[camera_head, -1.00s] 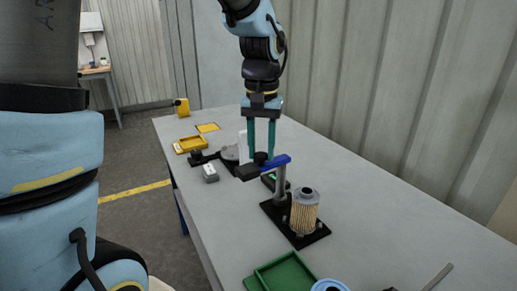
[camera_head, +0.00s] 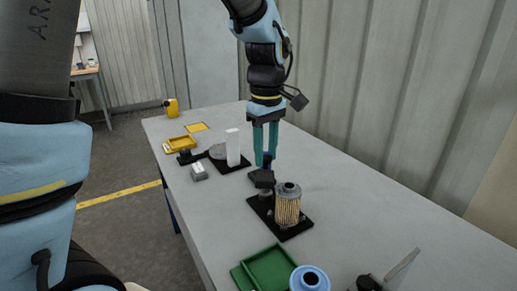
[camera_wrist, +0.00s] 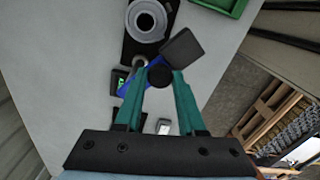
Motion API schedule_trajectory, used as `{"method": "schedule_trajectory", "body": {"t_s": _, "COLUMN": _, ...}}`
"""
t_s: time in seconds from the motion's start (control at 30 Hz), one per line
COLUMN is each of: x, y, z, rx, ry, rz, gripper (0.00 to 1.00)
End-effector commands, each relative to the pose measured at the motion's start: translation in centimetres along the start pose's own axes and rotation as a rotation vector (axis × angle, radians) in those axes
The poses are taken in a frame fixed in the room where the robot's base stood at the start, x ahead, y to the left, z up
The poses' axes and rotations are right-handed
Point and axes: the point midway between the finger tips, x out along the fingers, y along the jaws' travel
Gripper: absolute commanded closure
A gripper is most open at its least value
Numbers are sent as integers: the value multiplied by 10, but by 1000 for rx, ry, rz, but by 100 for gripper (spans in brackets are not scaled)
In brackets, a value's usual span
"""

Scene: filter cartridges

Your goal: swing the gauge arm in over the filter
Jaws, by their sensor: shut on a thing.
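The filter (camera_head: 287,205) is a tan pleated cartridge with a grey top, upright on a black base plate (camera_head: 296,232). It also shows in the wrist view (camera_wrist: 146,18). The gauge arm is a blue bar (camera_wrist: 128,92) with a black square block (camera_wrist: 182,46) and a round black knob (camera_wrist: 159,76). In the head view its black block (camera_head: 261,179) is left of the filter's top, beside it rather than over it. My gripper (camera_head: 266,163) points down, its teal fingers shut on the gauge arm at the knob. The fingers partly hide the bar.
A green tray (camera_head: 240,275) and a blue ring-shaped part (camera_head: 309,279) are at the near end. The table right of the filter is clear.

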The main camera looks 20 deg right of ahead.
Motion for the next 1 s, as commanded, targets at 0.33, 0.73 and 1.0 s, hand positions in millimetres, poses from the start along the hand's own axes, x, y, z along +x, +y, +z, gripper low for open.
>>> {"method": "schedule_trajectory", "body": {"t_s": 0.33, "x": -2, "y": 17, "z": 12, "rx": -312, "ry": 1, "rz": 1, "gripper": 100}}
{"method": "schedule_trajectory", "body": {"t_s": 0.73, "x": -2, "y": 31, "z": 16, "rx": -554, "ry": 1, "rz": 2, "gripper": 100}}
{"method": "schedule_trajectory", "body": {"t_s": 1.0, "x": -1, "y": 34, "z": 16, "rx": -612, "ry": 1, "rz": 2, "gripper": 100}}
